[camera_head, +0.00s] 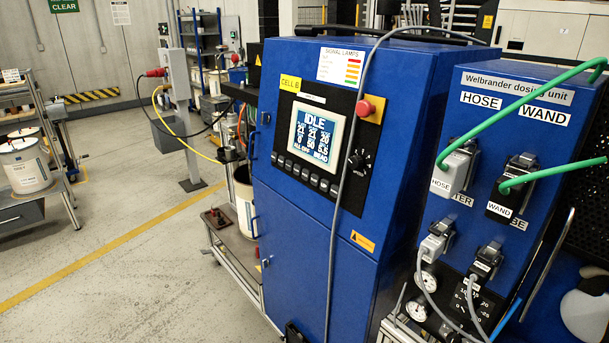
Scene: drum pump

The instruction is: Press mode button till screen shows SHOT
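A blue control cabinet (400,120) stands in the middle of the head view. Its screen (319,137) is lit and reads IDLE at the top, with rows of small numbers below. A row of small buttons (306,173) runs under the screen; their labels are too small to read, so I cannot tell which is the mode button. A dark rotary knob (358,160) and a red mushroom button (366,108) on a yellow plate sit right of the screen. Neither of my grippers is in view.
A grey cable (341,190) hangs down the cabinet front, right of the screen. The Welbrander dosing unit (517,90) with green hoses stands at the right. A low cart (228,232) holding a drum stands left of the cabinet. Open floor (130,290) lies at the left.

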